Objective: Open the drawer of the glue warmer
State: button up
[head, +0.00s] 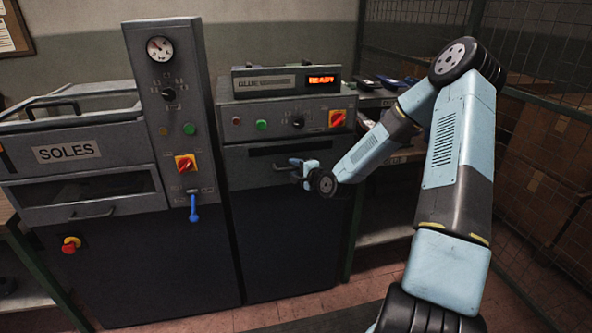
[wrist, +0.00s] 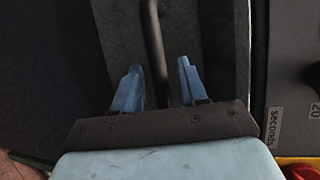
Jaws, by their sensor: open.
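The glue warmer (head: 285,82) is the grey unit with a lit "READY" display, in the middle of the head view. Its drawer (head: 250,158) has a grey front below the knob panel and looks closed. My gripper (head: 297,164) is at the drawer front, by the handle. In the wrist view the dark bar handle (wrist: 153,45) runs between the two blue fingers of my gripper (wrist: 158,85). The fingers are apart, one on each side of the bar, with a gap to it. My wrist hides part of the drawer front in the head view.
A soles press (head: 70,152) with a handle and a blue lever (head: 194,207) stands to the left. A red-yellow switch (head: 338,118) is above the drawer. Shelves (head: 385,97) and a wire cage (head: 545,110) are at right. Floor shows in front.

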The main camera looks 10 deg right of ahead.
jog(key=shift+c, duration=0.3)
grip_shut()
jog(key=shift+s, duration=0.15)
